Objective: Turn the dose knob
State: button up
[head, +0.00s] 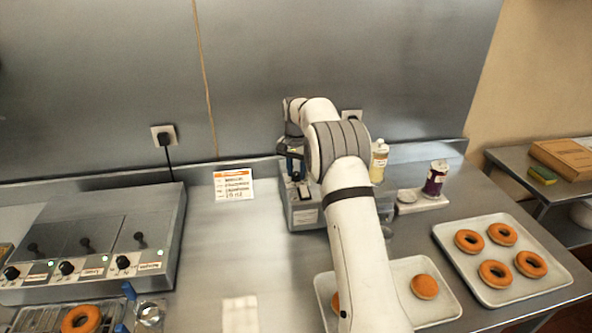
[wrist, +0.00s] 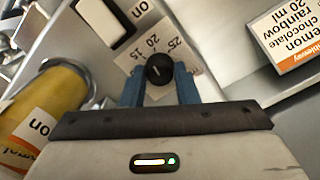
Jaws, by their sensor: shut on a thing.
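The dose knob (wrist: 159,70) is a small round black knob with a pale pointer line. It sits on a label marked with numbers such as 15, 20 and 25. My gripper (wrist: 160,88) has its two blue fingers on either side of the knob and is shut on it. In the head view my gripper (head: 294,168) is over the grey dispenser box (head: 303,217); the knob is hidden there by my arm.
A yellow bottle (wrist: 45,115) is close at the left in the wrist view. An order card (head: 233,184) leans by the back wall. Trays of doughnuts (head: 502,296) are at the right.

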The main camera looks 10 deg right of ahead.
aim_at(296, 173)
jog(key=shift+w+r+m, duration=0.1)
jog(key=shift+m, duration=1)
jog(key=o, duration=1)
jog(key=shift+c, duration=0.2)
notch_tip(296, 173, up, 8)
jog(key=shift+f+b, duration=0.25)
jog(key=shift+b, duration=0.35)
jog(key=shift+r, duration=0.1)
